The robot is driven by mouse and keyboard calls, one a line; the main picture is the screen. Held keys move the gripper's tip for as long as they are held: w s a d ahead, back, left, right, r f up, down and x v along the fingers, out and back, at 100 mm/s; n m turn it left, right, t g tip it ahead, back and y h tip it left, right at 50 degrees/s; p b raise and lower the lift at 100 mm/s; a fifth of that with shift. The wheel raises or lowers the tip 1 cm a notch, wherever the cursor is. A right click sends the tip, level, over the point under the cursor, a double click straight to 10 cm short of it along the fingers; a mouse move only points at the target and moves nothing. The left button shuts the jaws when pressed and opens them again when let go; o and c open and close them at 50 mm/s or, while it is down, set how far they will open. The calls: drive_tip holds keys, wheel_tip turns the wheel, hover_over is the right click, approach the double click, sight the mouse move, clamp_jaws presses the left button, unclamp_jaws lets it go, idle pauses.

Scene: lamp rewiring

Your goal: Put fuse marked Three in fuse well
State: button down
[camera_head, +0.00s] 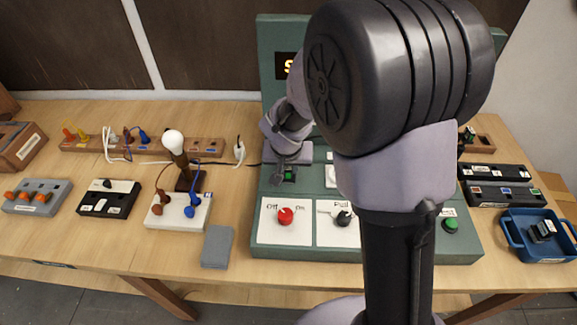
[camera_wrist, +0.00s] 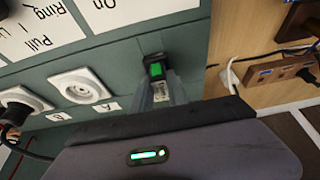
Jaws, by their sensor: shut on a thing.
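My gripper (camera_head: 288,168) is low over the left part of the green console (camera_head: 258,236), above the red knob's white plate. It is shut on a small dark fuse with a bright green face (camera_head: 290,176). In the wrist view the fuse (camera_wrist: 157,70) shows between the two grey fingers (camera_wrist: 163,88), close to the console surface. I cannot read its mark. The fuse well is not clearly visible, and I cannot tell whether the fuse is seated in it.
The console bears a red knob (camera_head: 285,216), a black pull knob (camera_head: 343,217) and a green button (camera_head: 450,224). A dark fuse holder (camera_head: 505,202) and a blue tray (camera_head: 512,228) stand right. A lamp (camera_head: 189,180) and a grey pad (camera_head: 216,247) are left.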

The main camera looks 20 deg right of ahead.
drive_tip(key=shift+f, duration=0.25)
drive_tip(key=c, duration=1.2)
unclamp_jaws()
drive_tip(key=p+v, duration=0.5)
drive_tip(key=v, duration=1.2)
drive_tip(key=s+a+t+y+b, duration=0.1)
drive_tip(key=s+y+b, duration=0.2)
drive_tip(key=s, duration=1.6)
drive_tip(key=b, duration=0.4)
drive_tip(key=shift+a+m+t+b, duration=0.3)
drive_tip(key=shift+a+m, duration=0.1)
